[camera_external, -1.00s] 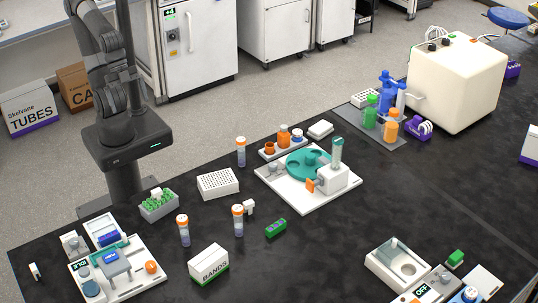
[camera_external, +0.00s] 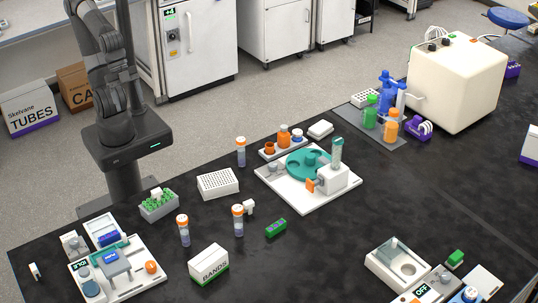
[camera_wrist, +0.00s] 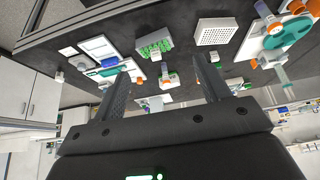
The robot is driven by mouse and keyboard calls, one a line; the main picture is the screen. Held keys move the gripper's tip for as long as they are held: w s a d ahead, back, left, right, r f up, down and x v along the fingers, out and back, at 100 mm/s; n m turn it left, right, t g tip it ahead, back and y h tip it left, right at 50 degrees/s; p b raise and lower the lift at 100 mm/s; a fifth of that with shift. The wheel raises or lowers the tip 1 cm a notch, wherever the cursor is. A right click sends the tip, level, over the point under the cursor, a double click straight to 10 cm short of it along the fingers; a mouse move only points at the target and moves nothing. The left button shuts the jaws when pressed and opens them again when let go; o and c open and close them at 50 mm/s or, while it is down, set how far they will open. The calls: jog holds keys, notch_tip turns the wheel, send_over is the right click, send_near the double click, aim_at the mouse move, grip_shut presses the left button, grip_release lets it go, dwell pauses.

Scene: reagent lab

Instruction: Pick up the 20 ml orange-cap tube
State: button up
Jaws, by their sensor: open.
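Three clear tubes with orange caps stand upright on the black bench: one at the back (camera_external: 241,152), one at the front left (camera_external: 183,230) and one to its right (camera_external: 238,220). Their volume marks are too small to read, so I cannot tell which is the 20 ml one. In the wrist view an orange-capped tube (camera_wrist: 166,77) shows beyond and between my fingers. My gripper (camera_wrist: 160,66) is open and empty, well away from the tubes. In the external view my arm is folded by its column, and the fingers cannot be made out.
A green-filled rack (camera_external: 159,206), a white rack (camera_external: 218,184), a bands box (camera_external: 208,264) and a small green-purple block (camera_external: 276,228) stand near the tubes. A device with a teal disc (camera_external: 308,178) is to the right. Bare bench lies right of centre.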

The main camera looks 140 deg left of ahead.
jog(key=shift+c, duration=1.1)
jog(key=n+g+y, duration=0.1)
jog(key=n, duration=0.2)
send_over(241, 235)
jog(key=f, duration=2.2)
jog(key=shift+s+a+f, duration=0.15)
jog(key=shift+s+f, duration=0.15)
jog(key=shift+s, duration=0.05)
